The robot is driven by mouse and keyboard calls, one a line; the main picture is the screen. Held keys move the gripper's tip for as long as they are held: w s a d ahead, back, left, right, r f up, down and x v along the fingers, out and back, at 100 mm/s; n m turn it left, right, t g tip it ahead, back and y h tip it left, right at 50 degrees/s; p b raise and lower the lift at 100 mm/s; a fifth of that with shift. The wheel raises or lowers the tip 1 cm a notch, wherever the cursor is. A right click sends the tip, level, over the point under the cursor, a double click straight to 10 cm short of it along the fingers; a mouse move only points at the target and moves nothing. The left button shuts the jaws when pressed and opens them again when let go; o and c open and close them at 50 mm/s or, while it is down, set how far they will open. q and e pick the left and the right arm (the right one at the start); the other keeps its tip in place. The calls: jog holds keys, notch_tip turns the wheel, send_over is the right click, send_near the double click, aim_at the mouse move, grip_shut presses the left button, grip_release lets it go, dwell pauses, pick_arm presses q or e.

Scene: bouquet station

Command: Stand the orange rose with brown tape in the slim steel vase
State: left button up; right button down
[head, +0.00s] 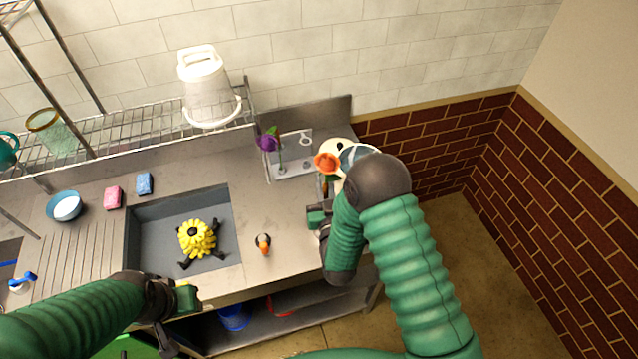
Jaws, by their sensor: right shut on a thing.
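The orange rose (327,162) shows its bloom at the right end of the counter, with part of its stem below it. My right gripper (318,216) is beside the counter's right end, shut on the rose's stem, though my arm hides most of the grip. The brown tape is not clear. A pale, shiny rounded thing (354,154) shows partly behind my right arm; I cannot tell if it is the slim steel vase. My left gripper (182,300) is at the counter's front edge, away from the rose; its jaw opening is unclear.
A cream round thing (337,146) is behind the bloom. A yellow object (197,239) lies in the sink (143,222). A small orange-and-black item (263,243) is on the counter (285,258).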

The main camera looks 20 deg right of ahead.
jog(key=shift+d, duration=0.35)
jog(key=shift+a+f+b, duration=0.2)
jog(key=shift+f+b, duration=0.3)
jog(key=shift+a+f+b, duration=0.15)
jog(key=shift+f+b, duration=0.3)
jog(key=shift+b, duration=0.05)
jog(key=shift+s+f, duration=0.1)
jog(key=shift+f, duration=0.15)
jog(key=shift+a+r, duration=0.1)
jog(key=shift+a, duration=0.3)
jog(key=c, duration=1.7)
grip_release()
jog(key=shift+o, duration=1.2)
pick_arm(q)
jog(key=shift+s+x, duration=0.25)
jog(key=shift+x, duration=0.8)
pick_arm(e)
jog(key=shift+o, duration=0.6)
jog(key=shift+d, duration=0.25)
